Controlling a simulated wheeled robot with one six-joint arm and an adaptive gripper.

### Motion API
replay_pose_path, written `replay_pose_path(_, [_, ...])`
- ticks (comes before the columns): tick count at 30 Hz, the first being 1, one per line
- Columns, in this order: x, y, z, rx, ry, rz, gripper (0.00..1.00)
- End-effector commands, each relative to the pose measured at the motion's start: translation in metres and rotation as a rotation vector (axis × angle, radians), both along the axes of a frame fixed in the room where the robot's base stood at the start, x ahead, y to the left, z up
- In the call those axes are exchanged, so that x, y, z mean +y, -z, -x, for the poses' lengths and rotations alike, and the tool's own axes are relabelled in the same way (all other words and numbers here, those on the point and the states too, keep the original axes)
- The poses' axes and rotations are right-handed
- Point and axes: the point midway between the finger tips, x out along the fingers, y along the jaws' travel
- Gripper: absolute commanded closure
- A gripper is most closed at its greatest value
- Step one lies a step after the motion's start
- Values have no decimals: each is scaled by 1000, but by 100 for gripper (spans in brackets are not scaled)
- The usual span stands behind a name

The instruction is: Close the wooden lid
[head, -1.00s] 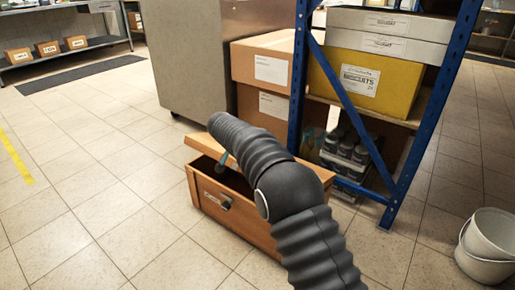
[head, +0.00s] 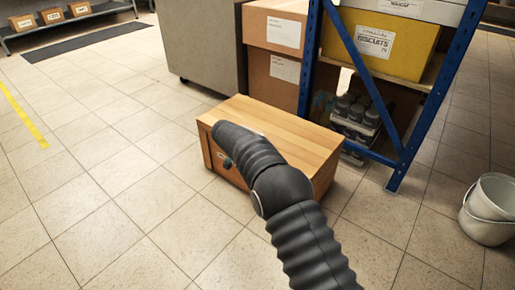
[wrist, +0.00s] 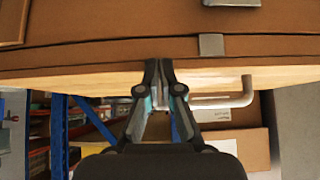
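The wooden chest (head: 222,172) stands on the tiled floor, and its wooden lid (head: 265,118) lies flat across the top. In the wrist view the picture is upside down: the lid's edge (wrist: 100,57) meets the chest front (wrist: 110,18) along a thin dark seam. A small metal clasp (wrist: 211,44) sits at that seam, and a grey bar handle (wrist: 235,97) juts from the lid. My gripper (wrist: 158,64) has its fingertips together at the lid's front edge, with nothing seen between them; contact is unclear. In the head view my arm hides part of the chest front and lid.
A blue-framed shelf (head: 405,165) with a yellow box (head: 385,44) stands close behind the chest. Cardboard boxes (head: 270,80) and a grey cabinet (head: 205,45) are behind it. White buckets (head: 486,212) stand at right. The floor at left is clear.

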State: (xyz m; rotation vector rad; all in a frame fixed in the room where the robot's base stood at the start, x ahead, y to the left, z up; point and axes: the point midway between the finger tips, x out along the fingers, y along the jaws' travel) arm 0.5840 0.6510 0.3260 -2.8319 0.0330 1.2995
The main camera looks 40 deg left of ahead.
Motion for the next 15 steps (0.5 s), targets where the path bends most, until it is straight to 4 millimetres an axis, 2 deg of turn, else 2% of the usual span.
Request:
replay_pose_path(1, [-4, 22, 4, 19, 1, 16, 100])
replay_pose_path(11, [-3, 23, 4, 21, 0, 14, 100])
replay_pose_path(15, [-4, 14, 3, 18, 2, 11, 100])
